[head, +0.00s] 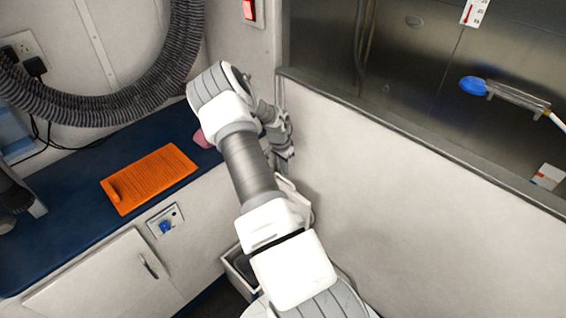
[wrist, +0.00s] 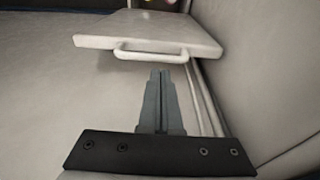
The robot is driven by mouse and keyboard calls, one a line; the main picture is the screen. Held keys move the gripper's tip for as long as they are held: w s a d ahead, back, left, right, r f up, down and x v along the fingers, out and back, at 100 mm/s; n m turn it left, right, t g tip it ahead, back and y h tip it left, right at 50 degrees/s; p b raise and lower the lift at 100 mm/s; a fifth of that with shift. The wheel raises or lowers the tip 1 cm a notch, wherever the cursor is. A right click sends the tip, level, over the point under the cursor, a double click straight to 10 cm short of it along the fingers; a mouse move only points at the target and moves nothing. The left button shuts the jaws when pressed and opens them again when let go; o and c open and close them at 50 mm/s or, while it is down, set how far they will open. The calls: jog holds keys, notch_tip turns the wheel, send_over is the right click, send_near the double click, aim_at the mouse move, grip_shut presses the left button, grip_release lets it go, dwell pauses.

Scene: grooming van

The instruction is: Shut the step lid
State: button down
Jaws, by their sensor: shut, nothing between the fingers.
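The step lid (wrist: 145,30) is a pale flat panel with a bar handle (wrist: 150,54) on its near edge, at the top of the wrist view. In the head view, a white panel (head: 297,203) stands raised beside the partition, mostly behind my arm; it looks like the same lid. Below it is an open-topped box (head: 237,268) with a dark inside, partly hidden by my arm. My gripper (wrist: 160,73) is shut and empty, its fingertips just below the handle in the picture. I cannot tell whether they touch it. My gripper's fingertips are hard to make out in the head view.
A blue worktop (head: 60,225) over white cupboards (head: 105,280) runs along the left, with an orange mat (head: 150,178) and a pink item (head: 202,139) on it. A pale partition (head: 420,220) stands close on the right. A ribbed hose (head: 120,105) hangs above the worktop.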

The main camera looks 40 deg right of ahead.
jog(key=shift+d+f, duration=0.15)
jog(key=shift+f, duration=0.7)
